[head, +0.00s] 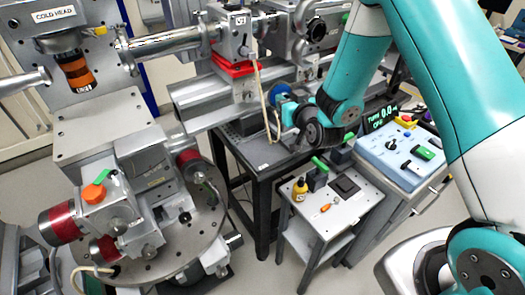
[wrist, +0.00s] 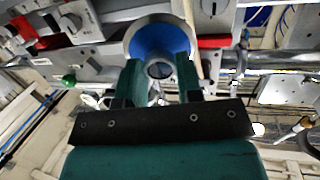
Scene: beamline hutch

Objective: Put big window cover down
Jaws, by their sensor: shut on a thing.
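The big window cover appears to be the blue disc with a grey rim (wrist: 152,38) in the wrist view. Its small round grey knob (wrist: 160,70) sits between the two dark green fingers of my gripper (wrist: 161,66), which is shut on it. In the head view the blue cover (head: 283,94) shows beside the beamline, left of my wrist. My gripper there is mostly hidden by my own arm. I cannot tell whether the cover touches the beamline hardware behind it.
A control box (head: 398,152) stands at right. A round perforated table (head: 190,245) carries instruments at lower left.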

